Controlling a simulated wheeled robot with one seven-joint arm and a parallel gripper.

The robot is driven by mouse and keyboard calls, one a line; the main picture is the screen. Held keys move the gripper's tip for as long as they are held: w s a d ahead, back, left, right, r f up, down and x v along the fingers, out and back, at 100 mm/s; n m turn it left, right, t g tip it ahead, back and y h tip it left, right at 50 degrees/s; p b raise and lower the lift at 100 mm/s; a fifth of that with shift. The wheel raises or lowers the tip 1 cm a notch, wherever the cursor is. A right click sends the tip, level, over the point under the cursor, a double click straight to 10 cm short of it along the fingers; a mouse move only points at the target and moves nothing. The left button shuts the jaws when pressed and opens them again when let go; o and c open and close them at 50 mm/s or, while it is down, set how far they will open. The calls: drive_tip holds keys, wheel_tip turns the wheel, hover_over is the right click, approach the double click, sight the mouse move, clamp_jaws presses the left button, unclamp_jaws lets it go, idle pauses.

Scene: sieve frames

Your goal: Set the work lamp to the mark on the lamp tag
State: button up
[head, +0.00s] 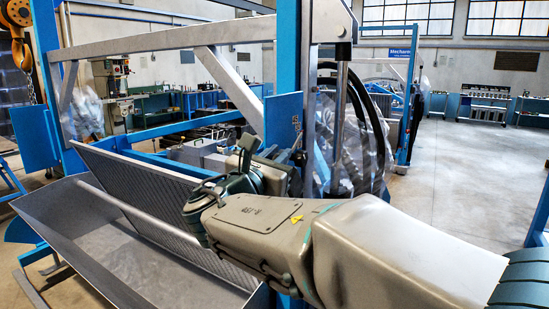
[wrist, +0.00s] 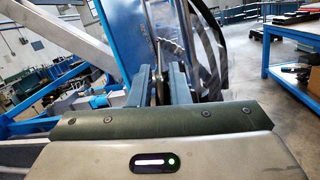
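I cannot make out a work lamp or a lamp tag in either view. My gripper (wrist: 160,82) shows in the wrist view with its two fingers apart and nothing held between them. A grey upright post of the machine shows beyond the gap, and I cannot tell how far off it is. In the head view my arm reaches from the lower right to the middle and hides part of the machine behind it. The fingers are hard to make out there.
A blue steel frame with a slanted grey beam (head: 160,42) stands ahead. A grey metal trough (head: 100,240) lies at lower left. A blue panel (head: 283,122) and black hoses (head: 372,125) are near the arm. A blue workbench (wrist: 290,75) stands right. Open floor (head: 460,170) lies right.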

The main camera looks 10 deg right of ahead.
drive_tip(key=shift+o, duration=0.9)
drive_tip(key=shift+a, duration=0.2)
drive_tip(key=shift+d, duration=0.1)
drive_tip(key=shift+s+f, duration=0.1)
drive_tip(key=shift+s, duration=0.05)
drive_tip(key=b+v, duration=0.2)
drive_tip(key=v, duration=1.1)
drive_tip(key=shift+a, duration=0.3)
drive_tip(key=shift+s, duration=0.15)
drive_tip(key=shift+c, duration=0.3)
